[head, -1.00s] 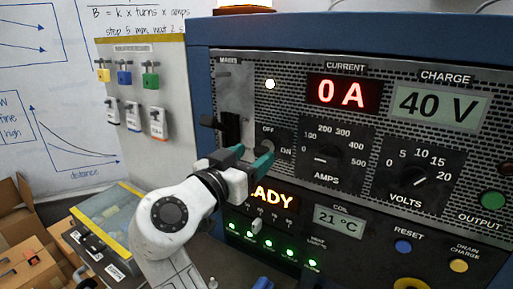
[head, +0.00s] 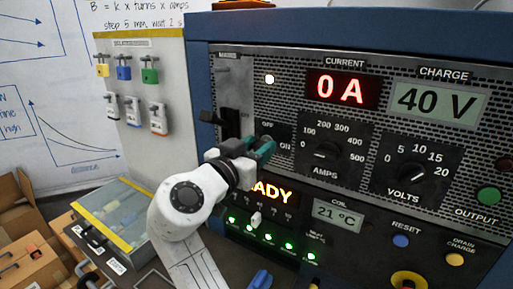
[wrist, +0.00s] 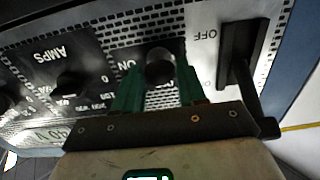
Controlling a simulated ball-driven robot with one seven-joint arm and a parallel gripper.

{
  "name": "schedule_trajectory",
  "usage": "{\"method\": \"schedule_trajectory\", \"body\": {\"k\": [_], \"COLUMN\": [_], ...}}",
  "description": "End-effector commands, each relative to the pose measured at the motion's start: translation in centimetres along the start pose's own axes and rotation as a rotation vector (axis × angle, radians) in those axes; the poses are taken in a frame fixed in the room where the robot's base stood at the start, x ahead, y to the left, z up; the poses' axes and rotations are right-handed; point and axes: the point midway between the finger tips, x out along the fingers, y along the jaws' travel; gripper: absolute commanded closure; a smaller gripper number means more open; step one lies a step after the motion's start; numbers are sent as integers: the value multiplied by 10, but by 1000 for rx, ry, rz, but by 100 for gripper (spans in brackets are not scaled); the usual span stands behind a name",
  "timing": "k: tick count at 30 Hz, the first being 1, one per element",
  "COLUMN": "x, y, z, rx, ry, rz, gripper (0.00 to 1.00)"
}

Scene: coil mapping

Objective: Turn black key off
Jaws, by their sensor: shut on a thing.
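The black key shows in the wrist view as a dark round knob (wrist: 160,68) between my two green fingers, on a panel plate marked OFF and ON. In the head view my gripper (head: 262,149) covers the key, just below the OFF label and left of ON. My gripper (wrist: 157,88) is shut on the key, one finger on each side of it. The key's exact angle is hard to read.
A black mains lever (head: 210,118) stands out left of the key; it also shows in the wrist view (wrist: 240,58). The amps dial (head: 326,150) is to the right. READY (head: 270,192) glows below. The current display (head: 342,90) reads 0 A, the charge display (head: 438,101) 40 V.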

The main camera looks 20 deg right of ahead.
Motion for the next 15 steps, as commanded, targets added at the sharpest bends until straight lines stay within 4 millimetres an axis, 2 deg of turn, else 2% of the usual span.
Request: {"method": "schedule_trajectory", "body": {"k": [4, 15], "x": [0, 0], "y": [0, 0], "z": [0, -1], "rx": [0, -78], "ry": [0, 1], "rz": [-1, -1], "gripper": [90, 90]}}
